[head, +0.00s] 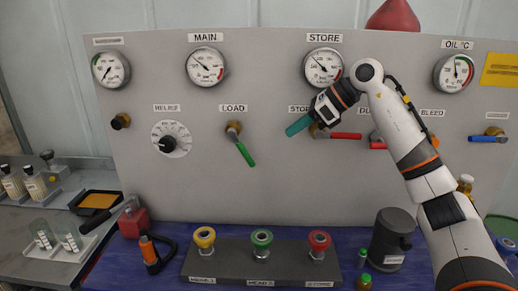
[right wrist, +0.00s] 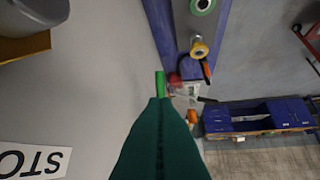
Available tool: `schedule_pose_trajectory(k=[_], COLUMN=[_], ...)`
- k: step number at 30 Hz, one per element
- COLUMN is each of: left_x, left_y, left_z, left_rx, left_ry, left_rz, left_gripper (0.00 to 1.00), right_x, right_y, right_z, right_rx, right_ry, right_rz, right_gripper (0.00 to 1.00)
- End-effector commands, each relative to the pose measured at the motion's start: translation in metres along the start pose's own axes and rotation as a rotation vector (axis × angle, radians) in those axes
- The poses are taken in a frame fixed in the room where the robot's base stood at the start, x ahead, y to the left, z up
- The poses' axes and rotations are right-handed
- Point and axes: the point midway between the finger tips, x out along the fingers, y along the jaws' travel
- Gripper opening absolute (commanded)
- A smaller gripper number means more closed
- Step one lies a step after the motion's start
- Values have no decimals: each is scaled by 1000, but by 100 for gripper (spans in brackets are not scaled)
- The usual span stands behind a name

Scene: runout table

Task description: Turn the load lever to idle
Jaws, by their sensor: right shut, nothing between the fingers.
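The load lever (head: 245,154) has a green handle on a brass pivot, under the LOAD label (head: 233,108) on the grey panel. Its handle points down and slightly right. My left gripper is not in view. No idle mark is readable.
A red-handled lever (head: 345,135) is right behind my right gripper, partly hidden. The relief dial (head: 171,139) is left of the load lever. Gauges line the panel top. Yellow (head: 204,237), green (head: 262,238) and red (head: 319,240) knobs stand below. The panel below the lever is clear.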

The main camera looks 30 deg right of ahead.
Motion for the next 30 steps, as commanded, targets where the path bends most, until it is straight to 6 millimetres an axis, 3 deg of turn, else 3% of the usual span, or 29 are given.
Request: schedule_pose_trajectory(k=[9,15,21,30], left_x=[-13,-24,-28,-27], left_y=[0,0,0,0], left_z=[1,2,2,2], left_rx=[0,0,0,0], left_ry=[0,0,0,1], left_rz=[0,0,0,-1], left_gripper=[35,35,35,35], right_x=[70,100,114,116], right_y=[-1,-1,0,0], right_z=[-2,-8,-10,-9], right_rx=[1,1,1,0], right_ry=[1,1,1,1], right_rz=[-5,-4,0,0], right_gripper=[0,0,0,0])
